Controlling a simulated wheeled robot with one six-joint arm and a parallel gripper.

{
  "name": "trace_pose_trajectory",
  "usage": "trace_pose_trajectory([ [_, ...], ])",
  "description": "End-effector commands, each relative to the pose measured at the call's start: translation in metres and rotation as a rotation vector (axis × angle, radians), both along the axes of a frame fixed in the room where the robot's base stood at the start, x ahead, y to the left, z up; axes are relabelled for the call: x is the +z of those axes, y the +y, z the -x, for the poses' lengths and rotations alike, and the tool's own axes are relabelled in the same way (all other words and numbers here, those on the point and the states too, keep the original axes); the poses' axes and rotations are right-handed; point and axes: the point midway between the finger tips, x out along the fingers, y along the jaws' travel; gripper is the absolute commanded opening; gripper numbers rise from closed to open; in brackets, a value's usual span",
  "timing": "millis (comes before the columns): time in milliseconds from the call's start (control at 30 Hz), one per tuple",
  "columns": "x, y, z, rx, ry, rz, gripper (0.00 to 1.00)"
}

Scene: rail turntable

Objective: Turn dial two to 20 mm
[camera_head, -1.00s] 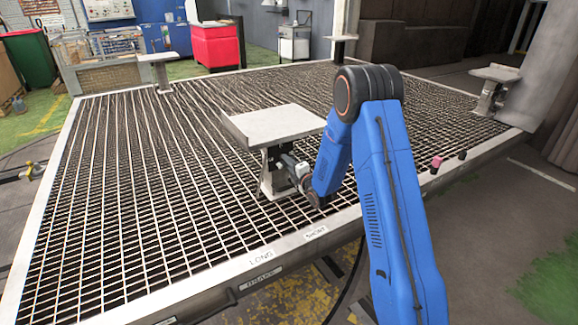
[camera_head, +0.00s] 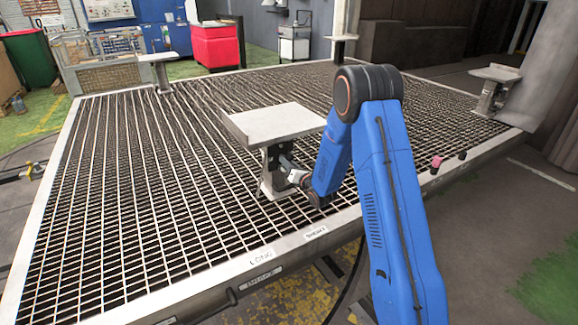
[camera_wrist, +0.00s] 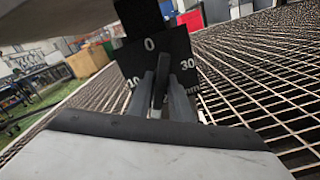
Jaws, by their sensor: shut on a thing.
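The dial is a black plate (camera_wrist: 190,53) with white marks, on the stand (camera_head: 268,185) under a pale tilted top (camera_head: 273,123). In the wrist view, 0 is at the top, 10 at left and 30 at right. The lower mark is mostly covered by my fingers; part of "mm" shows. My gripper (camera_wrist: 161,84) is shut on the dark dial knob (camera_wrist: 159,82), with one finger on each side. The knob stands nearly upright in this view; which mark it points at I cannot tell. No dial number is readable.
The stand rises from a large grated platform (camera_head: 135,215) with a pale rim. Other stands are at back left (camera_head: 157,68) and right (camera_head: 492,88). A pink button (camera_head: 436,162) and a dark one (camera_head: 462,155) sit on the right rim. LONG and SHORT labels mark the front rim.

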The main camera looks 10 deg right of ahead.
Motion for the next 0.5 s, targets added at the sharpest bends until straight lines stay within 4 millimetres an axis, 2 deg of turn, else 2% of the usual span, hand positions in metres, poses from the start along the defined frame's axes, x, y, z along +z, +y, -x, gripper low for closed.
trace_pose_trajectory([
  [300, -0.0011, -0.0002, 0.0003, 0.0, -0.083, 0.262, 0.0],
  [500, -0.0011, -0.0003, 0.0004, 0.0, -0.093, 0.292, 0.0],
])
